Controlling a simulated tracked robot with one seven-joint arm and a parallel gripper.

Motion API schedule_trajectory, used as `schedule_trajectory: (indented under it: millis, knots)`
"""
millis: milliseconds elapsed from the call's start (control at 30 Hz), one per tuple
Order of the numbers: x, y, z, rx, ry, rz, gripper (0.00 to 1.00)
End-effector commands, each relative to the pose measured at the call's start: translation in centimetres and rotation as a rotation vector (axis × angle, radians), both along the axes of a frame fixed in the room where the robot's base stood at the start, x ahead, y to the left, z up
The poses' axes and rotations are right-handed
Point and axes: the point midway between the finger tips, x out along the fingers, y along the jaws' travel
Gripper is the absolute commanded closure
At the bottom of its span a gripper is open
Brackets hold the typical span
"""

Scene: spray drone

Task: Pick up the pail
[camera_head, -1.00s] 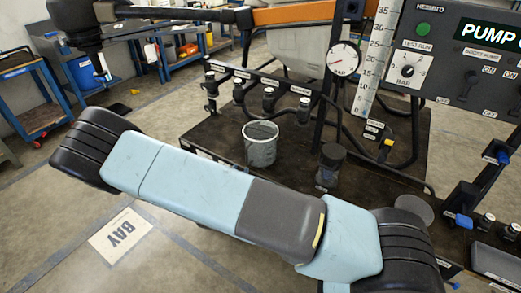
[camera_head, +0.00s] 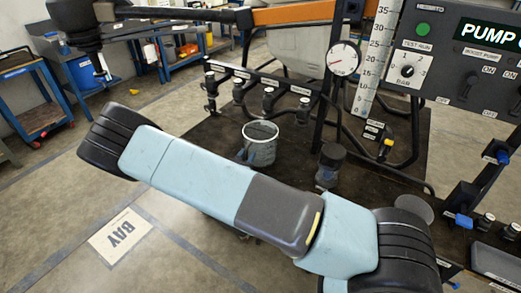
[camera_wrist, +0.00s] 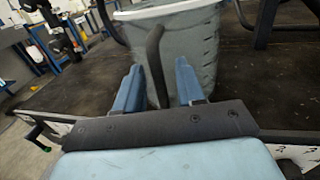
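The pail (camera_head: 260,143) is a grey, round, open-topped bucket standing upright on the dark platform in the head view. In the wrist view the pail (camera_wrist: 190,42) fills the upper middle, directly ahead of my gripper (camera_wrist: 158,80). My gripper's two blue fingers are spread apart. A dark curved bar (camera_wrist: 154,55), which looks like the pail's handle, stands between them, closer to the left finger. I cannot tell if it touches a finger. In the head view only a bit of blue finger shows at the pail's lower left; my arm hides the rest.
A dark capped jar (camera_head: 331,165) stands right of the pail. A rail with several black valves (camera_head: 268,98) runs behind it. A gauge (camera_head: 343,58) and the pump control panel (camera_head: 440,70) rise at the right. Open floor lies at the left.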

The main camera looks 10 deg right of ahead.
Motion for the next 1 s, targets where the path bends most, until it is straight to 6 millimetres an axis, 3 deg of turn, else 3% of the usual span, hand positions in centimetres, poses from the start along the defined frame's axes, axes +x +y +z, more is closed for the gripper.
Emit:
schedule_trajectory:
  millis: [100, 500, 1000]
  knots:
    - [-0.03, 0.01, 0.0, 0.0, 0.0, 0.0, 0.62]
    - [-0.05, 0.0, 0.0, 0.0, 0.0, 0.0, 1.0]
    - [-0.05, -0.01, 0.05, 0.0, 0.0, 0.0, 1.0]
